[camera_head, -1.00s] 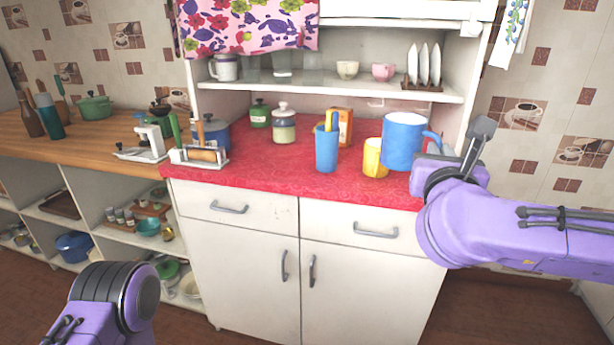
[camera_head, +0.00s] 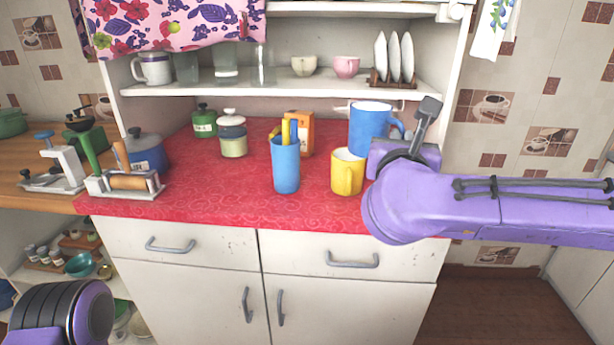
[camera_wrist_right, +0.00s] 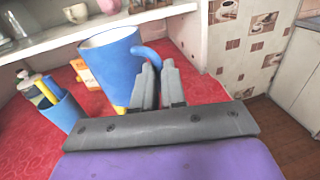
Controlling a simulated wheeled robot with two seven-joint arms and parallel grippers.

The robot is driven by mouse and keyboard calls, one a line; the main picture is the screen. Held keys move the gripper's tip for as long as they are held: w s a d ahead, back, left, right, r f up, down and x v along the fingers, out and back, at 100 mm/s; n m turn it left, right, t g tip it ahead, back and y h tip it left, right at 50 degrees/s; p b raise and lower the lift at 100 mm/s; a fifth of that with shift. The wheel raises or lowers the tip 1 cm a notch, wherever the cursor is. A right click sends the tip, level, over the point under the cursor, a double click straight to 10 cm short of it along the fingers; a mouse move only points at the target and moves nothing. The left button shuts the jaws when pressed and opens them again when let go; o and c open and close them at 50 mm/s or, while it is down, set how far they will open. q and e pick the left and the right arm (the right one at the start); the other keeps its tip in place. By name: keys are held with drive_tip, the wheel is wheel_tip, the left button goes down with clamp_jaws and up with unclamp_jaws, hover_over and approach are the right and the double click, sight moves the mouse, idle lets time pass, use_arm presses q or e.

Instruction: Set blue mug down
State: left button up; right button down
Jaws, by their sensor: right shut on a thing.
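The blue mug (camera_head: 370,128) is upright over the right back of the red counter (camera_head: 220,205), behind the yellow mug (camera_head: 347,176). Its base is partly hidden by the yellow mug and my right arm, so I cannot tell whether it touches the counter. My right gripper (camera_head: 420,125) is at the mug's right side, shut on its handle. In the right wrist view the blue mug (camera_wrist_right: 112,65) fills the middle, with its handle at the gripper fingers (camera_wrist_right: 157,75). A bit of the yellow mug (camera_wrist_right: 120,110) shows below it. My left gripper is out of view.
A blue cup holding yellow-handled items (camera_head: 286,165) stands left of the yellow mug, with an orange box (camera_head: 300,132) behind. Jars (camera_head: 232,138) stand further left. A shelf (camera_head: 290,87) with cups and a plate rack (camera_head: 393,80) hangs above. The front-middle counter is clear.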

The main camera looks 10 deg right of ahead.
drive_tip(key=w+d+f, duration=0.1)
drive_tip(key=d+f, duration=0.3)
drive_tip(key=w+d+f+p, duration=0.1)
drive_tip(key=d+f, duration=0.3)
drive_tip(key=d, duration=0.1)
drive_tip(key=w+d+f, duration=0.1)
drive_tip(key=d+f, duration=0.3)
drive_tip(key=shift+w+d+p, duration=0.15)
drive_tip(key=shift+w+p, duration=0.25)
drive_tip(key=shift+f, duration=0.4)
drive_tip(key=shift+f, duration=0.1)
drive_tip(key=c, duration=1.2)
unclamp_jaws()
